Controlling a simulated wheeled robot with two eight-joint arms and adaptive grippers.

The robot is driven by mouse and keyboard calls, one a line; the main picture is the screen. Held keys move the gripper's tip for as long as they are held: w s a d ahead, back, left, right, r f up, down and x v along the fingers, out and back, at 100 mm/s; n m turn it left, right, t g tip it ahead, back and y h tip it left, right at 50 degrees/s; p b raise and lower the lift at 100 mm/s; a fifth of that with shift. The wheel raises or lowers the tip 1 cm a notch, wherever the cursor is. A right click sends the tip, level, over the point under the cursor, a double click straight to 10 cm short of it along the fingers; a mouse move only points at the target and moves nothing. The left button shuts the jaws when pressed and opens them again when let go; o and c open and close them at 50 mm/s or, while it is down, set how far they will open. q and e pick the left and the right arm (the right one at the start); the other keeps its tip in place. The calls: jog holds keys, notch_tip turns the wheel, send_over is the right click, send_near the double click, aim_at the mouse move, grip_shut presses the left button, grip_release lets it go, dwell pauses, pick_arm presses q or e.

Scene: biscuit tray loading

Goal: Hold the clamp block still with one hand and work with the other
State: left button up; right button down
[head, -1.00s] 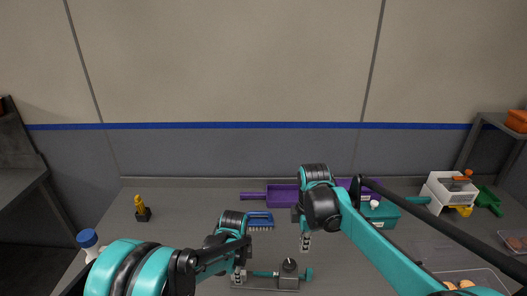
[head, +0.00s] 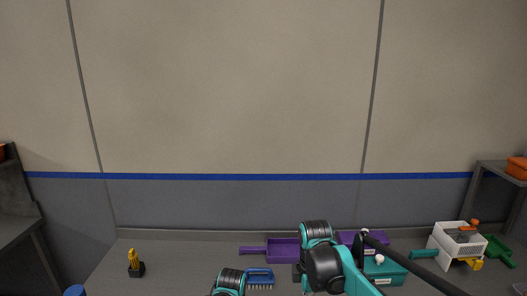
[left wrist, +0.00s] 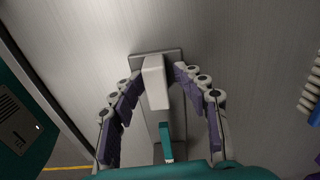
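The clamp block (left wrist: 155,82) shows in the left wrist view as a pale upright block on a grey base, with a teal bar (left wrist: 166,140) below it in the picture. My left gripper (left wrist: 158,78) has its two jointed, purple-padded fingers spread on either side of the block. Narrow gaps show between the pads and the block, so it looks open around it; contact at the tips is hard to judge. In the head view the clamp block and both grippers lie below the picture edge; only my arms' upper parts show.
A yellow-topped item (head: 135,263) stands left.

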pick_arm(q)
notch_tip(320, 180, up, 11)
jog(key=s+a+r+n+t, duration=0.2)
jog(key=s+a+n, duration=0.3)
jog(key=s+n, duration=0.3)
jog(key=s+a+r+n+t, duration=0.3)
jog(key=s+a+n+t, duration=0.1)
jog(key=s+n, duration=0.5)
jog(key=shift+s+a+n+t, duration=0.25)
jog(key=shift+a+n+t, duration=0.1)
jog(key=shift+n+t, duration=0.2)
pick_arm(e)
jog(key=s+d+m+t, duration=0.3)
jog(key=s+m, duration=0.5)
jog(key=m, duration=0.1)
jog(key=s+d+m+t, duration=0.3)
jog(key=s+m+t, duration=0.1)
jog(key=s+m, duration=0.5)
jog(key=shift+r, duration=0.15)
pick_arm(q)
jog(key=shift+r, duration=0.15)
pick_arm(e)
jog(key=shift+s+r, duration=0.1)
